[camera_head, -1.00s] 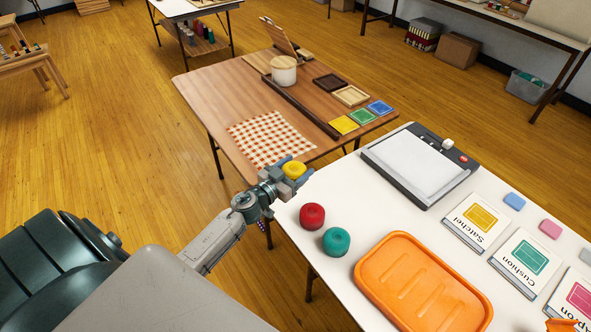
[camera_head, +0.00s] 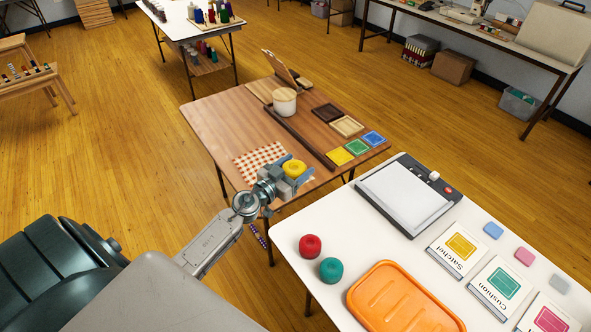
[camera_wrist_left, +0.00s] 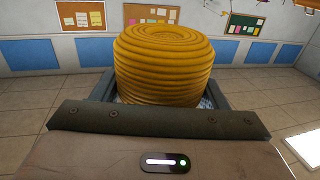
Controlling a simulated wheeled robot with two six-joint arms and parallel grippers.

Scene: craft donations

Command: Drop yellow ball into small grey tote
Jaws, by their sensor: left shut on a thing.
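The yellow ball (camera_head: 294,169) is a squat ball of wound yarn. My left gripper (camera_head: 296,178) is shut on it and holds it up in front of the wooden table, partly over the checked cloth. In the left wrist view the yellow ball (camera_wrist_left: 163,62) fills the space between the fingers, its wound strands showing. A grey tote (camera_head: 519,103) with greenish contents stands on the floor at the far right; I cannot tell whether it is the small grey tote. My right gripper is not in view.
The white table (camera_head: 378,248) holds a red ball (camera_head: 310,245), a green ball (camera_head: 331,270), an orange tray (camera_head: 403,300) and a cutting device (camera_head: 408,195). The wooden table (camera_head: 228,125) bears a pot (camera_head: 284,103) and small trays.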

